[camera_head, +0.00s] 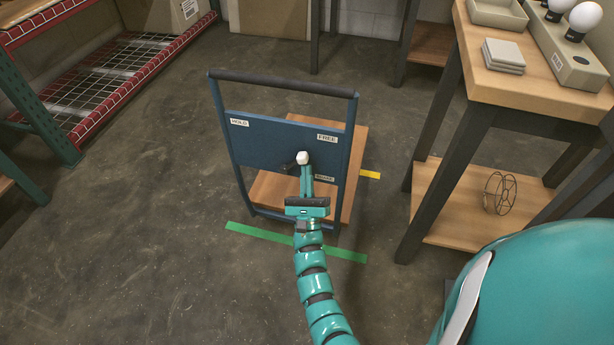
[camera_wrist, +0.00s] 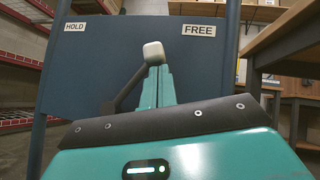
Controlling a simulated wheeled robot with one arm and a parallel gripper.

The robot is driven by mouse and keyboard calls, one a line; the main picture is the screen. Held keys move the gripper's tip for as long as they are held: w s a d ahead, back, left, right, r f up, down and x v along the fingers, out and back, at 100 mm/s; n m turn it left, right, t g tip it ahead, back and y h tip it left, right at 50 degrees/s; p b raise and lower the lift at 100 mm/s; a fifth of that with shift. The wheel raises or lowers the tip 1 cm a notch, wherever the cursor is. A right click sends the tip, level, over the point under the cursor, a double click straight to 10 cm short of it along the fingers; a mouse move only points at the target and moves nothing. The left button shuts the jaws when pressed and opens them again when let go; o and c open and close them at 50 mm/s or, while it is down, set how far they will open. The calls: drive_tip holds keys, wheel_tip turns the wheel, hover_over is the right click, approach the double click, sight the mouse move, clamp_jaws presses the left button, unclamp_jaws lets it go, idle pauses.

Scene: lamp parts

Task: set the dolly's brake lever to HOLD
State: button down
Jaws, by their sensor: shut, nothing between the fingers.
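The dolly (camera_head: 262,138) has a dark blue upright frame and panel and a wooden deck. Its panel has a HOLD label (camera_head: 239,122) at upper left and a FREE label (camera_head: 327,138) at upper right; both show in the wrist view, HOLD (camera_wrist: 75,27) and FREE (camera_wrist: 199,30). The dark brake lever (camera_wrist: 128,88) slants up and right, toward the FREE side, and ends in a white knob (camera_wrist: 153,51). My gripper (camera_head: 306,169) is shut and empty, its fingertips (camera_wrist: 157,72) just below the knob in the picture. I cannot tell whether they touch it.
A wooden workbench (camera_head: 520,88) with bulbs and trays stands at right, a wire reel (camera_head: 499,193) on its lower shelf. A red-edged rack (camera_head: 120,78) stands at left. Green tape (camera_head: 345,256) and yellow tape (camera_head: 370,174) mark the floor. The floor left of the dolly is clear.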

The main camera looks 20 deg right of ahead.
sight(298, 163)
drive_tip(key=shift+r+y, duration=0.15)
drive_tip(key=shift+y, duration=0.15)
drive_tip(key=r+n+y+p, duration=0.1)
drive_tip(key=n+y, duration=0.1)
drive_tip(key=a+n+y+p, duration=0.1)
drive_tip(key=n+y, duration=0.1)
drive_tip(key=w+r+n+y+p, duration=0.1)
drive_tip(key=n, duration=0.2)
drive_tip(key=shift+a+r+y+p, duration=0.3)
drive_tip(key=shift+r+y+p, duration=0.05)
drive_tip(key=shift+y+p, duration=0.05)
drive_tip(key=n+y, duration=0.1)
drive_tip(key=a+n+g+y+p, duration=0.1)
drive_tip(key=w+r+n+y+p, duration=0.1)
drive_tip(key=n, duration=0.1)
drive_tip(key=shift+a+r+g, duration=0.1)
drive_tip(key=shift+a+g, duration=0.1)
drive_tip(key=shift+g, duration=0.2)
drive_tip(key=w+a+n+g+y+p, duration=0.1)
drive_tip(key=w+a+n+g+p, duration=0.2)
drive_tip(key=a+n+g+p, duration=0.2)
drive_tip(key=shift+w+n+g+y+p, duration=0.2)
drive_tip(key=shift+n+g+y+p, duration=0.3)
drive_tip(key=shift+n+p, duration=0.7)
drive_tip(key=shift+a+n, duration=0.1)
drive_tip(key=shift+n, duration=0.2)
